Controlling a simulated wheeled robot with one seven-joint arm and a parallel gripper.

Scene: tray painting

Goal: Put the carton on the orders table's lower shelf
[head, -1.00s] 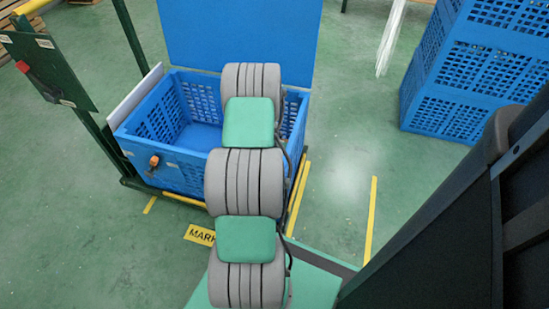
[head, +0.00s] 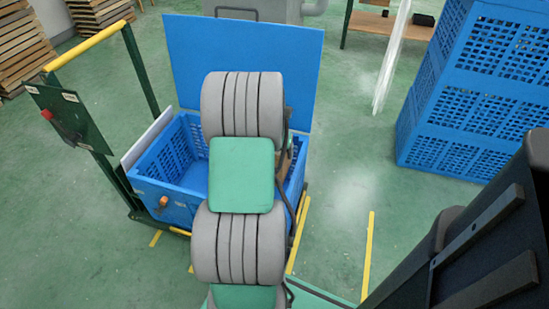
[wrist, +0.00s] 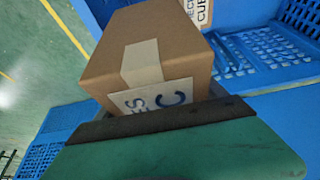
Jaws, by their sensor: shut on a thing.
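The carton (wrist: 150,45) is a brown box with a pale tape strip and a white label with blue print. It fills the upper middle of the wrist view, pressed against the dark pad of my gripper (wrist: 185,118). My gripper is shut on it; only one green finger shows. In the head view my grey and green arm covers the gripper and nearly all of the carton. A brown board on green legs (head: 388,25) stands at the far back, cut by the top edge; I cannot tell whether it is the orders table.
A blue crate (head: 172,212) with a raised lid (head: 300,60) sits on a green trolley (head: 125,190) around my arm's end. Stacked blue crates (head: 440,150) stand at the right, pallets (head: 25,50) at back left. Green floor between crate and stack is clear.

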